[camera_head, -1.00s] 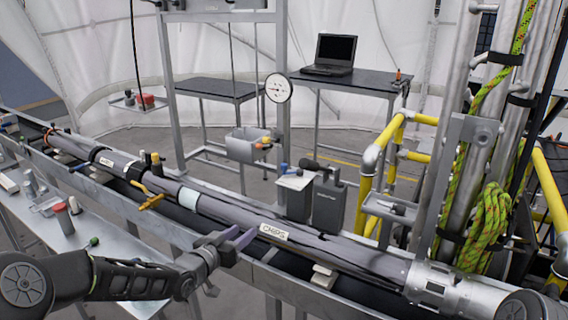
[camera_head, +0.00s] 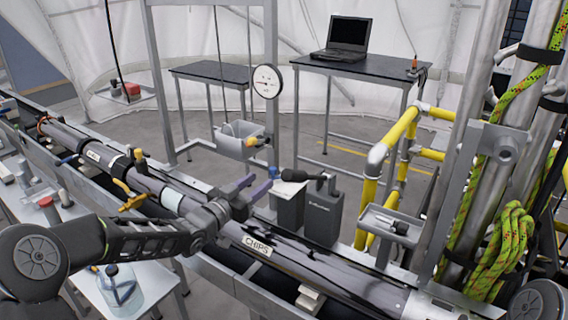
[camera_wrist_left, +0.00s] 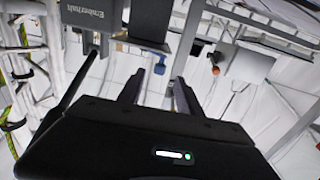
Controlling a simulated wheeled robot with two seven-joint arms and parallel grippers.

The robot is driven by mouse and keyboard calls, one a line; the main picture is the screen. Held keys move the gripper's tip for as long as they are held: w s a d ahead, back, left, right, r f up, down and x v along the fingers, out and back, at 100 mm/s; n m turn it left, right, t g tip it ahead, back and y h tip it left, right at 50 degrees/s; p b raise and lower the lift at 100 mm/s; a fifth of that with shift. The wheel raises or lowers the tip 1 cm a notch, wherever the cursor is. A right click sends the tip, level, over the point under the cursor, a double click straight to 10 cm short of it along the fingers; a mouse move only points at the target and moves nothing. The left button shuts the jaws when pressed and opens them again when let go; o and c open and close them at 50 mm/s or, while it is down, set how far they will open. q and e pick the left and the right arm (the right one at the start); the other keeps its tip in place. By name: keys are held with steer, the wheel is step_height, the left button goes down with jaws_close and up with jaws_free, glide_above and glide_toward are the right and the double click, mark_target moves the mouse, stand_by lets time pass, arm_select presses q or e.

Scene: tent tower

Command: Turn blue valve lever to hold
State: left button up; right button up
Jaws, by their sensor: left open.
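My left gripper (camera_head: 258,184) is open and empty, its two fingers raised above the long grey pipe (camera_head: 180,203), up-left of the CHIPS label (camera_head: 257,245). The left wrist view also shows the open fingers (camera_wrist_left: 158,79). A small blue part (camera_head: 273,172) shows just beyond the fingertips in the head view. A blue piece (camera_wrist_left: 160,66) shows between and beyond the fingers in the left wrist view. I cannot tell which blue part is the valve lever. My right gripper is out of view.
Yellow levers (camera_head: 133,204) stand on the pipe left of my gripper. Dark grey boxes (camera_head: 323,213) stand behind the pipe on the right. A hanging tray (camera_head: 240,149) and a round gauge (camera_head: 267,81) are behind. Yellow railings (camera_head: 400,130) and green rope (camera_head: 502,245) are at right.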

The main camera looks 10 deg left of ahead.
mark_target(271, 171)
arm_select(q)
steer(key=p+x, duration=0.1)
steer(key=x, duration=0.2)
steer(key=p+x, duration=0.1)
steer(key=x, duration=0.2)
steer(key=shift+w+d+r, duration=0.1)
steer(key=shift+w+r, duration=0.1)
steer(key=shift+w, duration=0.05)
steer(key=shift+w+d+f+p, duration=0.15)
steer(key=shift+w+p, duration=0.15)
steer(key=shift+w, duration=0.2)
jaws_close()
stand_by(0.4)
